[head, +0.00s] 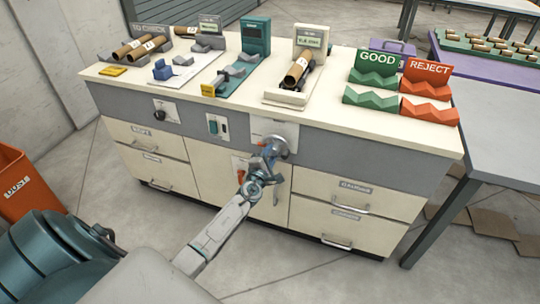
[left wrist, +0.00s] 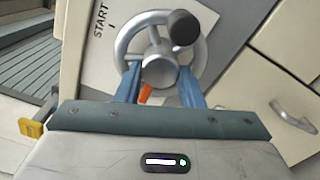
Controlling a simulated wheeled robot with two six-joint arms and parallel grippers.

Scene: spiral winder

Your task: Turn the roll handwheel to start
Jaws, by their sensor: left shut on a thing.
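The roll handwheel (head: 279,146) is a grey metal wheel on a pale plate on the grey front panel of the cabinet. In the left wrist view the handwheel (left wrist: 160,70) shows its rim, hub and a dark knob at upper right, beside a plate marked START. My left gripper (head: 268,155) is at the wheel; in the left wrist view its blue fingers (left wrist: 160,88) reach to the hub and lower rim, shut on the handwheel. An orange pointer shows between the fingers. The fingertips are partly hidden behind the wheel. My right gripper is not in view.
Drawers (head: 346,213) and a cabinet door with handles lie below the panel. A black knob (head: 160,114) and a switch plate (head: 217,127) are to the left. The countertop holds tubes, gauges and GOOD (head: 378,63) and REJECT (head: 428,72) racks.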

